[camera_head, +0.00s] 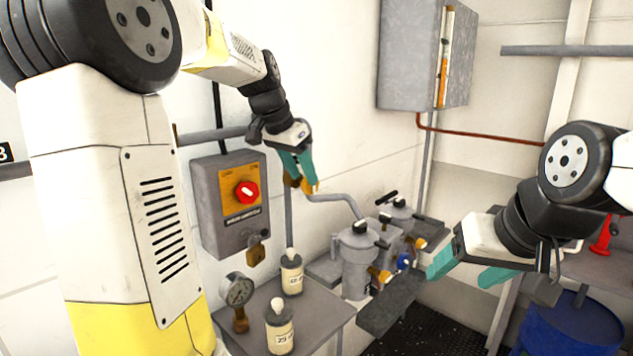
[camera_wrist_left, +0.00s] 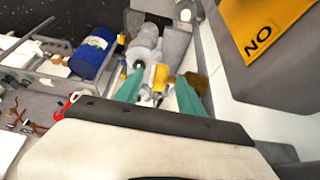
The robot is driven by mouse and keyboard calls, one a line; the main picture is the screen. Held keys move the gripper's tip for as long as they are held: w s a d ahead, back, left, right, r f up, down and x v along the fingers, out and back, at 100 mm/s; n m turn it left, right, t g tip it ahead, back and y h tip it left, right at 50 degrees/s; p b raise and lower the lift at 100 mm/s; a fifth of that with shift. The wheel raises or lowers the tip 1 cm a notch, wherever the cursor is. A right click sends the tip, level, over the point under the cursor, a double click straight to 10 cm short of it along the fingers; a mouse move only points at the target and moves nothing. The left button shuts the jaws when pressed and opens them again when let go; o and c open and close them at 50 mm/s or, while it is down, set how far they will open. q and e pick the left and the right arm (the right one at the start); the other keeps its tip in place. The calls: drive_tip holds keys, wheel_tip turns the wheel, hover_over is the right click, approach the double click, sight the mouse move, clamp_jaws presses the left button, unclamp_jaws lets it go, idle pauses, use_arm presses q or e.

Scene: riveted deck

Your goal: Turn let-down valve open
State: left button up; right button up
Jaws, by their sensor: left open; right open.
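A small valve with an orange-yellow handle (camera_head: 312,187) sits on the grey pipe at the wall; I cannot read any label naming it the let-down valve. My left gripper (camera_head: 302,181) is open, its teal fingers pointing down at this valve. In the left wrist view, the yellow handle (camera_wrist_left: 160,77) shows between the open fingers, with the brass body (camera_wrist_left: 190,83) by the right finger. Contact cannot be told. My right gripper (camera_head: 452,276) is open and empty, right of the grey filter unit (camera_head: 358,255).
A grey switch box (camera_head: 232,210) with a red knob hangs left of the valve. Two labelled bottles (camera_head: 291,275) (camera_head: 280,329) and a gauge (camera_head: 237,290) are on the small table (camera_head: 318,312). A blue drum (camera_head: 570,325) stands at lower right.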

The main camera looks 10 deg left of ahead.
use_arm(q)
drive_tip(key=v, duration=0.4)
drive_tip(key=shift+r, duration=0.1)
drive_tip(key=shift+s, duration=0.1)
drive_tip(key=s+d+f+n+t, duration=0.1)
drive_tip(key=s+f+n, duration=0.2)
drive_tip(key=s, duration=0.8)
drive_tip(key=s+d+f+n, duration=0.2)
drive_tip(key=s+f, duration=0.4)
drive_tip(key=s, duration=0.6)
drive_tip(key=shift+f+n+t+y, duration=0.2)
drive_tip(key=shift+n+t+y, duration=0.2)
drive_tip(key=shift+n, duration=0.1)
drive_tip(key=shift+s+f, duration=0.25)
drive_tip(key=shift+s, duration=0.05)
drive_tip(key=shift+c, duration=0.4)
